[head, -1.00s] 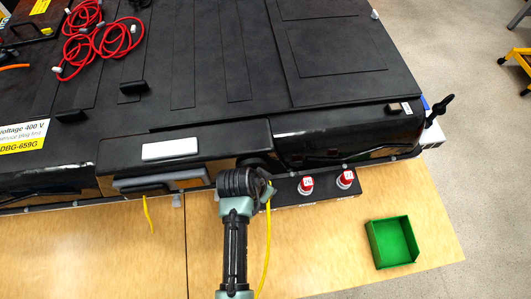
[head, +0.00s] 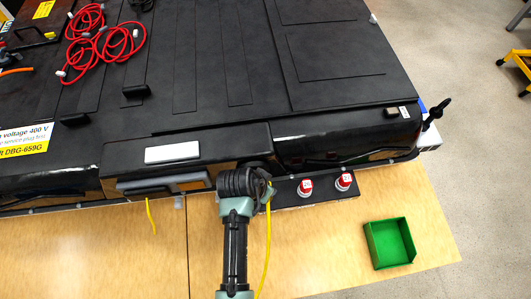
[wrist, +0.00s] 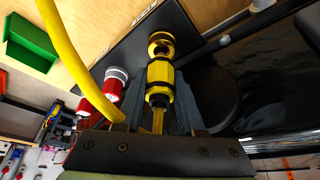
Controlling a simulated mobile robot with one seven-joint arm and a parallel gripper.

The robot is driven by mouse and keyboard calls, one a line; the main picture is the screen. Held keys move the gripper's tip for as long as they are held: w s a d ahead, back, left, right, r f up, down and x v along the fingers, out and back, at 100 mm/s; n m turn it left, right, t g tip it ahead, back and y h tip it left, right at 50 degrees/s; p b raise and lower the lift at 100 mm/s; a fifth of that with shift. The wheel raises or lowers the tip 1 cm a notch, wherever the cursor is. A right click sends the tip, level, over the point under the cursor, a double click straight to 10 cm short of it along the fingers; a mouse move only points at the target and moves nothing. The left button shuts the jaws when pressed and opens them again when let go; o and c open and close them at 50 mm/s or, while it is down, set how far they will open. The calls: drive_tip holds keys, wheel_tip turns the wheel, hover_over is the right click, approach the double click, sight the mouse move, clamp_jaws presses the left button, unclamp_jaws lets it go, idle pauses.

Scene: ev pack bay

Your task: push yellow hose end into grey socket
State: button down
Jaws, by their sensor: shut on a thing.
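My gripper (wrist: 158,122) is shut on the yellow hose end (wrist: 159,74), which shows as a yellow ribbed fitting with a dark collar between the fingers. Just beyond its tip is a round yellow-rimmed opening (wrist: 160,42) on a black panel (wrist: 130,50). The fitting's tip is close to it and roughly in line; I cannot tell whether they touch. I cannot make out a clearly grey socket. The yellow hose (wrist: 75,50) bends away on the left and hangs down beside my arm in the head view (head: 267,250). In the head view my wrist hides the gripper and opening.
Two red-capped fittings (head: 305,187) (head: 344,181) stand on the panel to the right. The large black battery pack (head: 220,60) rises just behind. A green open box (head: 389,243) sits on the wooden table. Another yellow strand (head: 151,215) hangs at left.

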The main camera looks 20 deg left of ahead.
drive_tip(key=shift+r+p, duration=1.65)
drive_tip(key=shift+r, duration=0.25)
drive_tip(key=shift+f, duration=0.1)
